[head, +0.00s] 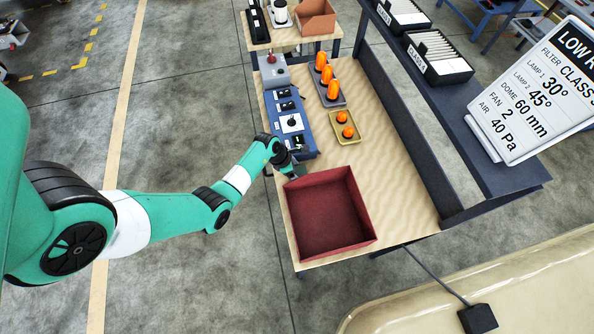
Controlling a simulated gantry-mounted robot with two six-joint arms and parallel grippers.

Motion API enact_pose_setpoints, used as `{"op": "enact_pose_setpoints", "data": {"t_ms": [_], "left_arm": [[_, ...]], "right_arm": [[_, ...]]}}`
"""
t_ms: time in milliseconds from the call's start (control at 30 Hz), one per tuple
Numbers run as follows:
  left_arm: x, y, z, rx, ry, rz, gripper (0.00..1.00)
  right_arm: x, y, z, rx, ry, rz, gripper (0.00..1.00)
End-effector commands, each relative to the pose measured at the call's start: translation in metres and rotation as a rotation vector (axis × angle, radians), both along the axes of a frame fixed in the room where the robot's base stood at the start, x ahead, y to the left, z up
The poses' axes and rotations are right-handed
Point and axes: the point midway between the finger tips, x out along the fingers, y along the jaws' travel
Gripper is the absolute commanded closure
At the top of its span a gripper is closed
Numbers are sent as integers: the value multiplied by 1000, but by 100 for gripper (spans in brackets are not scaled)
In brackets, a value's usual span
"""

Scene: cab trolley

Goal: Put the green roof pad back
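I do not see a green roof pad in the head view. My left gripper (297,172) is at the back left corner of an open dark red box (372,222) on the wooden bench (405,190). The gripper is small and partly hidden by its own wrist, so I cannot tell whether its fingers are open or shut, or whether they touch the box. The box looks empty. My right gripper is not in view.
A blue control panel (306,130) lies beside my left wrist. Orange domes stand on a grey tray (341,101) and a yellow tray (345,140). A sign (535,90) and filter boxes (438,60) stand on the dark shelf. A cream surface (420,310) carries a black block (478,318) with a cable.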

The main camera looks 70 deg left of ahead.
Motion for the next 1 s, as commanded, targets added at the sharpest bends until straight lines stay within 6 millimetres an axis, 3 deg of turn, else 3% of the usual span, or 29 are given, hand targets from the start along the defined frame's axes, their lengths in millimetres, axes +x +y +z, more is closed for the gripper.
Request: {"op": "enact_pose_setpoints", "data": {"t_ms": [333,733,1000], "left_arm": [[-1,0,8,1,-1,0,14],[-34,5,91,2,-2,2,14],[-46,6,114,0,0,0,14]], "right_arm": [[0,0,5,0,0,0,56],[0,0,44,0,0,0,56],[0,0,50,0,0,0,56]]}}
